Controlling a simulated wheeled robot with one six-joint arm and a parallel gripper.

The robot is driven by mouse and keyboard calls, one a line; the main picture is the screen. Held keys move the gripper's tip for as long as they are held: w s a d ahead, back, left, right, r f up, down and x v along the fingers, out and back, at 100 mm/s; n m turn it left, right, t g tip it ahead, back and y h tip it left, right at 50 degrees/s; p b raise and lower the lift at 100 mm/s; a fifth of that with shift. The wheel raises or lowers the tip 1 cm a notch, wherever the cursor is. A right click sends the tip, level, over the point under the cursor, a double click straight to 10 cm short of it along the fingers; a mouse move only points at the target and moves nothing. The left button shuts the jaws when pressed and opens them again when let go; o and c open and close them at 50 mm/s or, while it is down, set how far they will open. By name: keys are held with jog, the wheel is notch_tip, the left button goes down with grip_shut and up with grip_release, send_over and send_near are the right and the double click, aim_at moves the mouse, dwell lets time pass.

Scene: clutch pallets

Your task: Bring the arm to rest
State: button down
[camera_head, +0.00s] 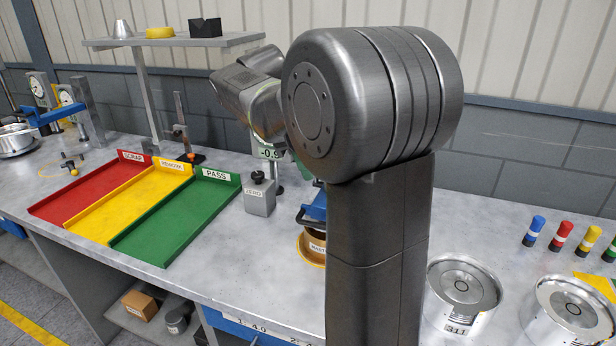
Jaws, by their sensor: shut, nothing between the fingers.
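My arm (370,100) rises in the right middle of the view, with a big dark grey joint on top of an upright link. A further part of my arm (250,95) reaches back and to the left behind that joint, over the bench. My gripper does not show; the arm hides whatever lies behind it. No object can be seen held.
The grey bench (270,255) bears a red tray (85,190), a yellow tray (130,205) and a green tray (180,220). A shelf (180,41) stands behind them. A grey box (259,197) sits near the arm. Round metal parts (462,290) lie at right.

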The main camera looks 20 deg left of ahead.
dwell(0.3)
notch_tip(320, 180, down, 10)
jog(key=shift+d, duration=0.25)
dwell(0.4)
jog(key=shift+s+f, duration=0.1)
